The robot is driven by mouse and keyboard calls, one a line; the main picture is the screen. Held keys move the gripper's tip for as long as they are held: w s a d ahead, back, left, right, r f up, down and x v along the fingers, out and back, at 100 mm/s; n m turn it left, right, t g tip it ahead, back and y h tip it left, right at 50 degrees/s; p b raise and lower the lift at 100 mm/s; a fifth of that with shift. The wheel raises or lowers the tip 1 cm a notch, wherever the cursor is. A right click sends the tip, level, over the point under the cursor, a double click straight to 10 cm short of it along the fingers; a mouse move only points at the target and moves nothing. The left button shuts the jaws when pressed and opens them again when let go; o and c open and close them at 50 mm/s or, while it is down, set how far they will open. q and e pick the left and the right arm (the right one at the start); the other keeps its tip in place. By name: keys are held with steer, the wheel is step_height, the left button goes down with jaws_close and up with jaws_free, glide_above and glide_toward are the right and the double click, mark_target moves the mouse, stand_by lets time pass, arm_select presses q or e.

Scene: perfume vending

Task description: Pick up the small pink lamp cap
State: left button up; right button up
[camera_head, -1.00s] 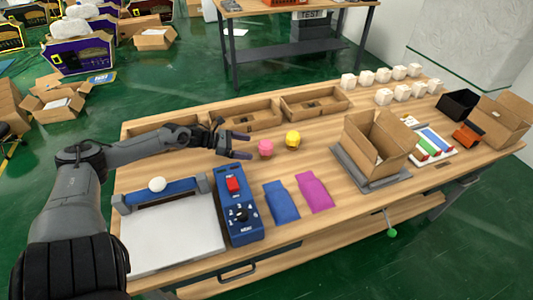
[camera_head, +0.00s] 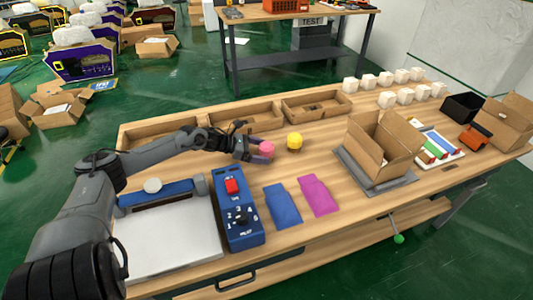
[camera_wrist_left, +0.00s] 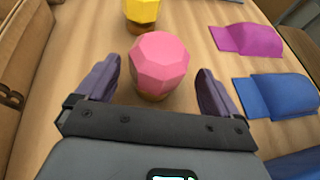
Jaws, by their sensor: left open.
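The small pink lamp cap (camera_head: 267,147) is a faceted pink piece standing on the wooden table, left of a yellow one. In the left wrist view the pink cap (camera_wrist_left: 160,63) sits between and slightly ahead of the two fingers, with a tan lower part showing under it. My left gripper (camera_head: 256,152) is open around the near side of the cap. In the left wrist view a gap shows between each finger of the gripper (camera_wrist_left: 157,85) and the cap. My right gripper is not in view.
A yellow lamp cap (camera_head: 294,141) stands just beyond the pink one. Blue (camera_head: 283,205) and magenta (camera_head: 318,196) pouches lie nearer. A blue control box (camera_head: 238,207), wooden trays (camera_head: 246,121) and an open carton (camera_head: 378,147) surround the clear table middle.

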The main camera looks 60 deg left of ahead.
mark_target(270, 151)
arm_select(q)
steer(key=shift+b+x, duration=0.5)
steer(key=shift+x, duration=0.35)
steer(key=shift+b+x, duration=0.45)
steer(key=shift+x, duration=0.7)
steer(key=shift+a, duration=0.15)
steer(key=shift+r, duration=0.1)
steer(key=c, duration=1.1)
steer(key=shift+r, duration=0.1)
